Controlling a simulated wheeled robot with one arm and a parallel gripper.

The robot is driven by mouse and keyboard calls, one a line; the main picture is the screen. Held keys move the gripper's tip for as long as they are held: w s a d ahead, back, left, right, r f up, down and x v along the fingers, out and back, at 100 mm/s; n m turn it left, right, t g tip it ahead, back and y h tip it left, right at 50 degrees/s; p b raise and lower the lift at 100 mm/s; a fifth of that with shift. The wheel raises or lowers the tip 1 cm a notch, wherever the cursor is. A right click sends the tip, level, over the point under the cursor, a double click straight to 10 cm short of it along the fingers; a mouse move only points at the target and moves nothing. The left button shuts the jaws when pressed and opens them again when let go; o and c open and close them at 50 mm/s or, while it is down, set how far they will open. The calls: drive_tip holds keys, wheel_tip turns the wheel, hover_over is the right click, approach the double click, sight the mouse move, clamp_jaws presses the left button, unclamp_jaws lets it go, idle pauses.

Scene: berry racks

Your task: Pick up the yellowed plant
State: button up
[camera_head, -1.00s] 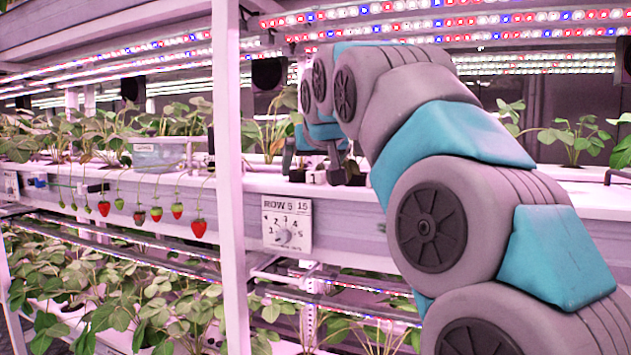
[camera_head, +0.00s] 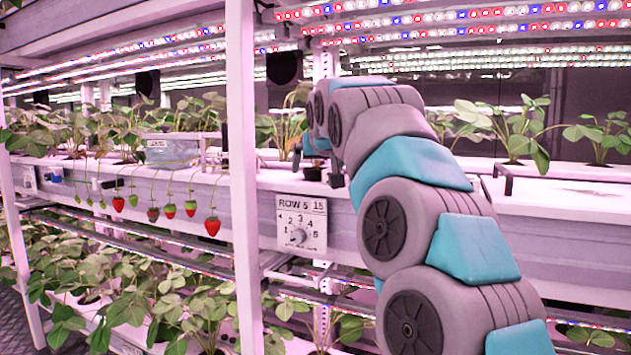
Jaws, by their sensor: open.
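A plant with some yellowish, drooping leaves (camera_head: 299,95) stands on the upper rack shelf, just behind my arm's end. Much of it is hidden by my arm, and greener leaves show beside it. My gripper (camera_head: 316,170) is low at the shelf, with its dark fingers apart. A small dark pot (camera_head: 313,173) shows between or just behind the fingers. I cannot tell whether the fingers touch it, or whether it belongs to the yellowish plant.
A white rack post (camera_head: 242,180) stands left of my gripper. A clear bin (camera_head: 172,148) and hanging strawberries (camera_head: 212,226) are at left. Green plants (camera_head: 512,125) stand at right.

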drive_tip(key=c, duration=1.4)
